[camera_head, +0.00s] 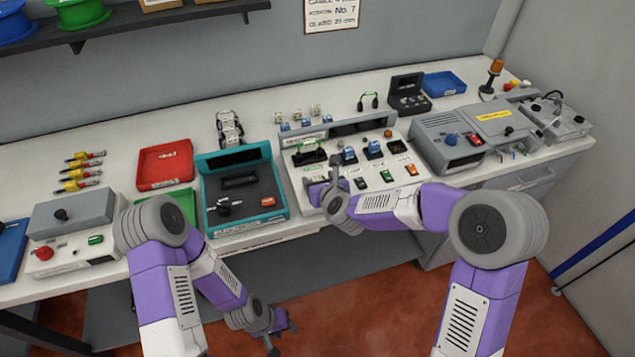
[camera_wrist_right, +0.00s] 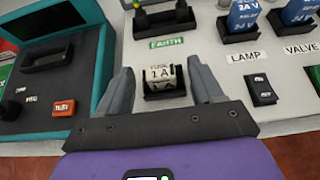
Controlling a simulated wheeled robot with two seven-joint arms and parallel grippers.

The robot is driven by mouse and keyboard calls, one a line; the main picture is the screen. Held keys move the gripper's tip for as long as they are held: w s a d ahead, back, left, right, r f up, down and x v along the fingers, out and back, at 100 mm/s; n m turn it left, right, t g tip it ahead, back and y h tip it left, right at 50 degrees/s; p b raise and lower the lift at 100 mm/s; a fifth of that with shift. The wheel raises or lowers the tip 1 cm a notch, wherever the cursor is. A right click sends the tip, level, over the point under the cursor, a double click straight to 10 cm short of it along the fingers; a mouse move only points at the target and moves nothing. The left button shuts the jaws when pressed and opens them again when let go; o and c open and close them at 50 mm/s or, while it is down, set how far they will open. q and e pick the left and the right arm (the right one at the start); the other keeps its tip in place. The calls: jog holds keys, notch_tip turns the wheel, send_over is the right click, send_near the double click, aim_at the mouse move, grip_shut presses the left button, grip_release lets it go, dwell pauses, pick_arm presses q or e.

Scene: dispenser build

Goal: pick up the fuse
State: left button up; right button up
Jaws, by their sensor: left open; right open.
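The fuse (camera_wrist_right: 160,73) is a small white block marked "1 A". It sits upright in a black holder (camera_wrist_right: 165,94) on the pale panel, below the green EARTH label. My right gripper (camera_wrist_right: 161,66) is open, with one finger on each side of the fuse in the right wrist view. I cannot tell whether the fingers touch it. In the head view my right gripper (camera_head: 322,178) is at the left part of the panel (camera_head: 395,199), and the fuse cannot be made out there. My left gripper (camera_head: 276,335) is open and empty, low in front of the table.
A teal-edged tester (camera_head: 210,170) stands just left of the panel. Blue relays (camera_wrist_right: 244,14) and LAMP and VALVE switches (camera_wrist_right: 262,90) are to the right of the fuse. A grey device (camera_head: 448,150) stands farther right.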

jog(key=shift+w+f, duration=0.1)
jog(key=shift+w, duration=0.15)
jog(key=c, duration=1.1)
